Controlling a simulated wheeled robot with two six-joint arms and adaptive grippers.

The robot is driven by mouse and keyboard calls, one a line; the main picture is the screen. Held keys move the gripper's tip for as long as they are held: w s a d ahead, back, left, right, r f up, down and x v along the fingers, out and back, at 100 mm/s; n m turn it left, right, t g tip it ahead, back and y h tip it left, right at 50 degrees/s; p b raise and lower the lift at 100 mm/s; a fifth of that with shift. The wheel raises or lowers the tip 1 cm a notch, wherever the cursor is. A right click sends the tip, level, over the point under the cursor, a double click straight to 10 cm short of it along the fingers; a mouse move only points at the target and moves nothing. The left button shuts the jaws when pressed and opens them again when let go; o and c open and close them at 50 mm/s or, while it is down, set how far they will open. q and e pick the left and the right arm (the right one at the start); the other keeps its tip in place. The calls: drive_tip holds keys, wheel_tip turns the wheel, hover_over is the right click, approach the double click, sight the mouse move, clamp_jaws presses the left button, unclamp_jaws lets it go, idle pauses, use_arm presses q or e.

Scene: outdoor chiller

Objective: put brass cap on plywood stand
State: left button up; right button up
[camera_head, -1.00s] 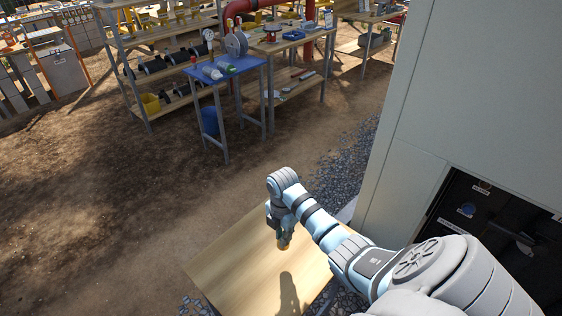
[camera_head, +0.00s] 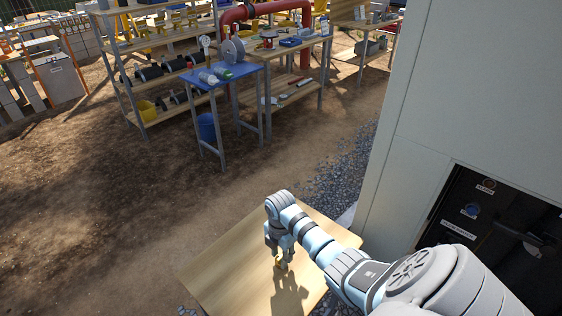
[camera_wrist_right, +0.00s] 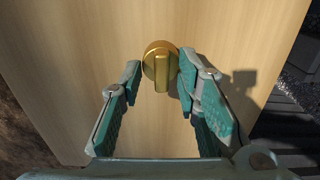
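The brass cap (camera_wrist_right: 160,62), a golden disc with a raised bar, shows in the right wrist view between the fingertips of my right gripper (camera_wrist_right: 160,74). The fingers stand apart on both sides of it, with small gaps. The cap looks to rest on the pale plywood stand top (camera_wrist_right: 90,45), though contact underneath is hidden. In the head view, my right gripper (camera_head: 281,262) points down over the middle of the plywood stand (camera_head: 225,270), and the cap is only a small golden spot at its fingertips. My left gripper is not in view.
A grey cabinet (camera_head: 405,150) with a dark panel stands to the right of the stand. Gravel (camera_head: 335,180) and bare soil surround it. Farther back are a blue-topped table (camera_head: 215,78), wooden benches and loaded shelves. The plywood around the gripper is clear.

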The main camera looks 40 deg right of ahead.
sight(281, 256)
drive_tip(key=shift+r, duration=0.1)
drive_tip(key=shift+s+r, duration=0.1)
drive_tip(key=shift+r, duration=0.05)
wheel_tip(281, 256, up, 12)
drive_tip(key=p, duration=0.2)
idle(0.4)
